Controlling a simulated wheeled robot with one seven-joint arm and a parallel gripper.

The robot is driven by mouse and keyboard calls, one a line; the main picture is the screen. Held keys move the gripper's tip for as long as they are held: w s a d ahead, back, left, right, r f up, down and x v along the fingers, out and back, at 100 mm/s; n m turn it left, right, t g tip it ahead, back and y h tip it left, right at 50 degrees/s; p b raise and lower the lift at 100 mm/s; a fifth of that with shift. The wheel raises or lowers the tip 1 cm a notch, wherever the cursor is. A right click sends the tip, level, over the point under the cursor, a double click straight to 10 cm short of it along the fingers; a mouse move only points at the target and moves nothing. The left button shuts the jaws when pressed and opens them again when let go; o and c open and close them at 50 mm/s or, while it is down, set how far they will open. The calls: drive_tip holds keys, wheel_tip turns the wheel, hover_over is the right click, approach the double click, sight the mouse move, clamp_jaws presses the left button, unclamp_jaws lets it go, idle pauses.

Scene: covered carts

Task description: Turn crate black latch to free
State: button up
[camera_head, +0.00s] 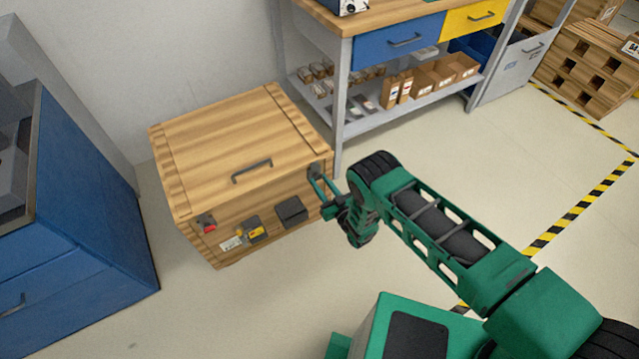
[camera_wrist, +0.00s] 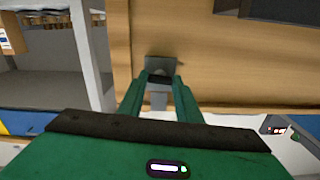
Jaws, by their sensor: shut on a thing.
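The wooden crate (camera_head: 225,140) stands on the floor with its lid down. The latch (camera_head: 315,168) is at the right end of the crate's front, just below the lid edge. In the wrist view, the latch's grey plate (camera_wrist: 160,63) lies against the wood, with a dark part between my fingers. My gripper (camera_head: 319,186) is at this latch, its green fingers reaching in from the right. In the wrist view, my gripper (camera_wrist: 161,80) is shut on the latch, one finger on each side. The fingers hide part of it, so its exact turn is hard to tell.
The crate's front also carries a dark block (camera_head: 292,211), a black and yellow fitting (camera_head: 252,228) and a red fitting (camera_head: 207,223). A dark handle (camera_head: 251,171) sits on the lid. A workbench (camera_head: 385,18) stands close behind right; a blue cabinet (camera_head: 75,190) stands left.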

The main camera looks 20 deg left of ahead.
drive_tip(key=o, duration=1)
drive_tip(key=shift+w+d, duration=0.1)
drive_tip(key=shift+o, duration=0.2)
drive_tip(key=v, duration=1)
drive_tip(key=shift+s+d, duration=0.25)
drive_tip(key=shift+s, duration=0.05)
